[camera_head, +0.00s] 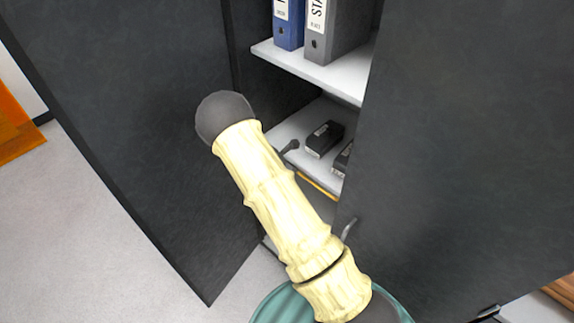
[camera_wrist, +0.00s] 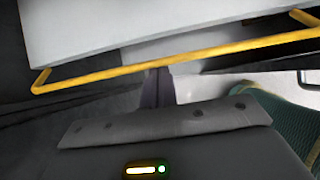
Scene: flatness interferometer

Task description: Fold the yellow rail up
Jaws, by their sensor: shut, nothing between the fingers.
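The yellow rail (camera_wrist: 175,61) is a thin bar with bent ends in the wrist view. It runs along and below the front of a pale shelf (camera_wrist: 150,25), slanting up to the right. A short yellow stretch of the rail (camera_head: 317,186) shows under the lower shelf in the head view, partly hidden by my arm. My gripper (camera_wrist: 158,76) points at the rail in the wrist view. Its dark fingers are shut and empty, with their tips close to the bar. I cannot tell whether they touch it. My gripper is not clearly visible in the head view.
A dark cabinet door (camera_head: 130,130) stands open at left and another dark panel (camera_head: 465,150) at right, leaving a narrow opening. Binders (camera_head: 318,30) stand on the upper shelf (camera_head: 320,76). Black boxes (camera_head: 324,138) lie on the lower shelf (camera_head: 287,130).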

